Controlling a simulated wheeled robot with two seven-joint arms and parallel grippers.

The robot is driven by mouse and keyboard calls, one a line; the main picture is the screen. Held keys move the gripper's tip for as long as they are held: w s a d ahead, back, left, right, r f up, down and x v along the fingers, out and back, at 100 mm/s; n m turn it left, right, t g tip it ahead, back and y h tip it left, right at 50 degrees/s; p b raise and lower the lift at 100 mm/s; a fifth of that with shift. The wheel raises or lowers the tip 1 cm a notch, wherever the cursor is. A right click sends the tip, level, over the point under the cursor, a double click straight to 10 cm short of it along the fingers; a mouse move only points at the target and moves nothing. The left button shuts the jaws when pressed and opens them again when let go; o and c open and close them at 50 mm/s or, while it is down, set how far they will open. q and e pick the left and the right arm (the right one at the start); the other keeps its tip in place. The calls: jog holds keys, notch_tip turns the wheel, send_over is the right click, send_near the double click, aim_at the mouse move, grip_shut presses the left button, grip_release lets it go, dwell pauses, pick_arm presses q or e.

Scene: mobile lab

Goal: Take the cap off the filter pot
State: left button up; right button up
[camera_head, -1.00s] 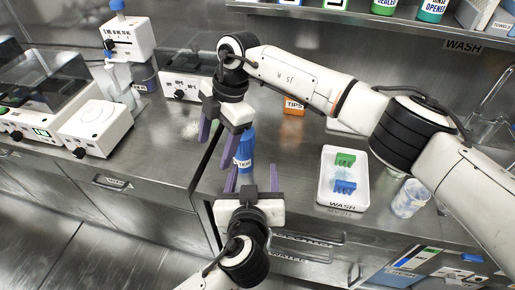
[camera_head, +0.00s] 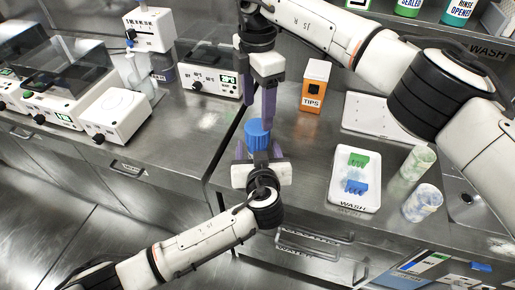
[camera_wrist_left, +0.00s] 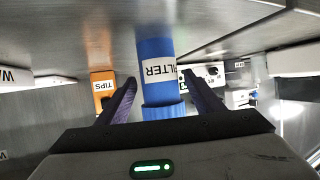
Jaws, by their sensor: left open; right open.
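The filter pot stands upright on the steel bench, its blue cap (camera_head: 257,134) showing in the head view. The left wrist view is upside down and shows the blue pot body (camera_wrist_left: 157,62) with its FILTER label, and the wider cap (camera_wrist_left: 163,111) below it. My left gripper (camera_head: 257,150) is open around the pot, one finger on each side in the wrist view, with gaps beside the body. My right gripper (camera_head: 268,122) is open and empty, fingers pointing down close above the cap.
An orange TIPS box (camera_head: 314,88) stands behind and right of the pot. A white WASH tray (camera_head: 355,192) holds green and blue pieces, with two clear beakers (camera_head: 418,162) to its right. White devices (camera_head: 118,113) stand at left. The bench's front edge is close to the pot.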

aim_at(257, 126)
pick_arm(q)
jog(key=shift+w+f, duration=0.1)
jog(key=shift+w, duration=0.25)
grip_shut()
pick_arm(e)
jog(key=shift+c, duration=1)
jog(key=shift+r, duration=0.2)
jog(key=shift+f, duration=3.95)
